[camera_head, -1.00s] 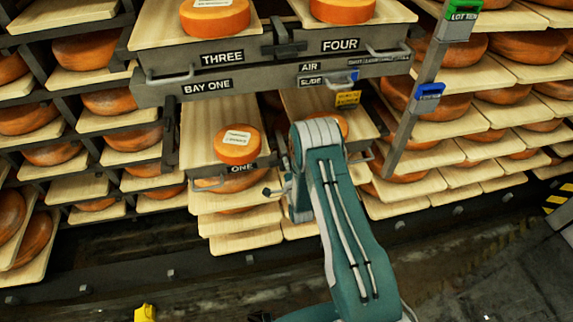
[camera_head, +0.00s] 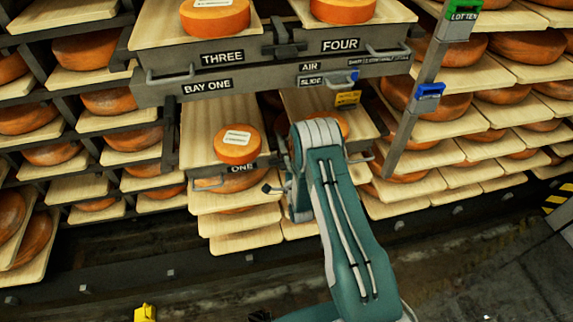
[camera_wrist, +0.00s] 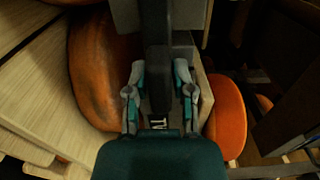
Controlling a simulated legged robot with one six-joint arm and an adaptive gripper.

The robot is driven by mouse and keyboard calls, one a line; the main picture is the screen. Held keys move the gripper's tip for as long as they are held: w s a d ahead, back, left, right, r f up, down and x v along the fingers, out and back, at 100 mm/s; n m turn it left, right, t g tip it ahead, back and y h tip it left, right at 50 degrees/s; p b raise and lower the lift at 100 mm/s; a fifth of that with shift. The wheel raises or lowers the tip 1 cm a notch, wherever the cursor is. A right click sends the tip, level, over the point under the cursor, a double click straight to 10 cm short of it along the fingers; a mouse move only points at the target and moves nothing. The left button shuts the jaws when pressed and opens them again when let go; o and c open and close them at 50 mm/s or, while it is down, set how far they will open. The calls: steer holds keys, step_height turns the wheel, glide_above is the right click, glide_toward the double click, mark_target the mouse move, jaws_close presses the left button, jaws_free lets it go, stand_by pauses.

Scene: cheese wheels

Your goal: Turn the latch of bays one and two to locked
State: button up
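In the head view my arm covers most of my gripper and the spot between the drawer labelled ONE (camera_head: 243,167) and the one to its right, so their latch is hidden there. In the wrist view my gripper (camera_wrist: 160,72) has its two teal-grey fingers apart. A dark upright bar (camera_wrist: 158,45) lies between or just beyond them; I cannot tell whether they touch it. A small white label (camera_wrist: 158,124), partly covered, shows below. A dark latch piece (camera_head: 284,40) sits between the labels THREE and FOUR on the upper drawers.
An orange cheese wheel (camera_head: 237,145) lies on bay one's board. In the wrist view, cheese wheels flank my gripper at left (camera_wrist: 95,80) and right (camera_wrist: 229,115). Racks with wheels fill both sides; floor in front is mostly clear.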

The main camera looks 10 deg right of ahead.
steer(key=o, duration=0.3)
steer(key=shift+d+f, duration=0.15)
steer(key=shift+f, duration=0.1)
steer(key=shift+o, duration=0.2)
steer(key=shift+r, duration=0.1)
steer(key=s, duration=1.2)
